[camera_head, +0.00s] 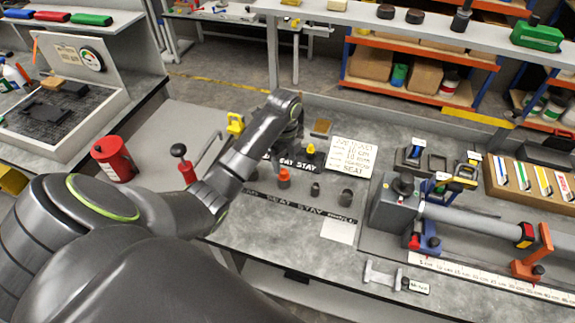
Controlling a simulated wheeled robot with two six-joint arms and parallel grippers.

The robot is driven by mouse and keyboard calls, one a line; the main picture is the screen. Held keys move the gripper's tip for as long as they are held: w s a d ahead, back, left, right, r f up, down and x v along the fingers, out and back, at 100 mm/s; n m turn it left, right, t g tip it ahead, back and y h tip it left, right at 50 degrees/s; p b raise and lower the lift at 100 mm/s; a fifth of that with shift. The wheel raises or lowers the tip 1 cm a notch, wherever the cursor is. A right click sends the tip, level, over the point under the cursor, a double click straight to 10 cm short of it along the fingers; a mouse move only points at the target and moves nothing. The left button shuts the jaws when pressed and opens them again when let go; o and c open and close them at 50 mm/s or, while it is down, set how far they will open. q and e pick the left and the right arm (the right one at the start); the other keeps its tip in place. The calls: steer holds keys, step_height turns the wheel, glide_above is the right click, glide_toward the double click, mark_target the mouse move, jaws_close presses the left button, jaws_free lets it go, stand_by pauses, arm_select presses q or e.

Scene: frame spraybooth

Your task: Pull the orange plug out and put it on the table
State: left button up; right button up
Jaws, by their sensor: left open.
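The orange plug (284,177) stands upright in the grey table (262,222), in a row with dark grey plugs (315,190) to its right. Another plug with a yellow-orange top (310,151) stands behind. My left gripper (283,155) points down, just behind and above the orange plug in the picture. It is open, but its fingertips are small and partly hidden by my arm. It appears apart from the orange plug. My right gripper is not in view.
Printed strips reading "SEAT STAY" lie around the plugs, with a white sign (352,156) behind. A clamped grey tube (470,222) and ruler fill the right. A white card (338,231) and a small grey metal part (381,275) lie in front. The front left tabletop is bare.

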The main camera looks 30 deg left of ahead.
mark_target(284, 172)
arm_select(q)
step_height(284, 172, down, 3)
steer(key=shift+a+r+b, duration=0.1)
steer(key=shift+b, duration=0.65)
steer(key=shift+a+f+b, duration=0.1)
steer(key=shift+f+b, duration=0.4)
steer(key=shift+f, duration=0.1)
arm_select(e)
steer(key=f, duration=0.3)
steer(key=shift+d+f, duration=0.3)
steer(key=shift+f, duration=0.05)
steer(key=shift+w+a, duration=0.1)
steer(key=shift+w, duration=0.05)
